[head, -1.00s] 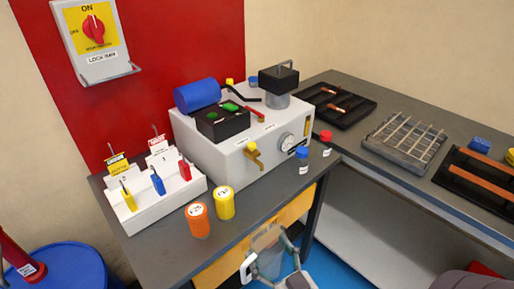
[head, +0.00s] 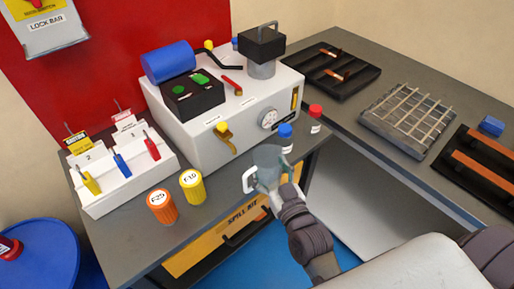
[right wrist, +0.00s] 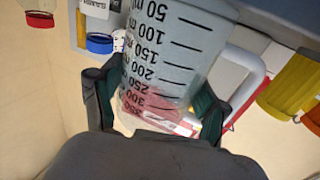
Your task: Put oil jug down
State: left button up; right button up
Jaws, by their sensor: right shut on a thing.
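A clear jug (head: 268,163) with a white handle (head: 249,180) is held upright near the front right edge of the grey bench (head: 222,218). My right gripper (head: 279,187) is shut around its body. In the right wrist view the jug (right wrist: 165,50) appears upside down, with ml marks and a reddish tint near the 300 mark. The right gripper's fingers (right wrist: 155,105) lie on both sides of it. I cannot tell whether its base touches the bench. My left gripper is not in view.
An orange jar (head: 162,208) and a yellow jar (head: 193,188) stand left of the jug. A blue-capped bottle (head: 285,138) and a red-capped bottle (head: 314,119) stand behind it. The bender machine (head: 195,135) fills the back. Bare bench shows between jars and jug.

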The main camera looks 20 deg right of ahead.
aim_at(274, 178)
jog(key=w, duration=0.6)
jog(key=shift+w+a+r, duration=0.1)
jog(key=shift+w, duration=0.1)
jog(key=shift+s+p, duration=0.1)
jog(key=shift+p, duration=0.25)
jog(key=shift+f, duration=0.3)
jog(key=o, duration=1.2)
jog(key=shift+r, duration=0.2)
jog(key=s+b, duration=0.1)
jog(key=s, duration=1.1)
jog(key=shift+d, duration=0.2)
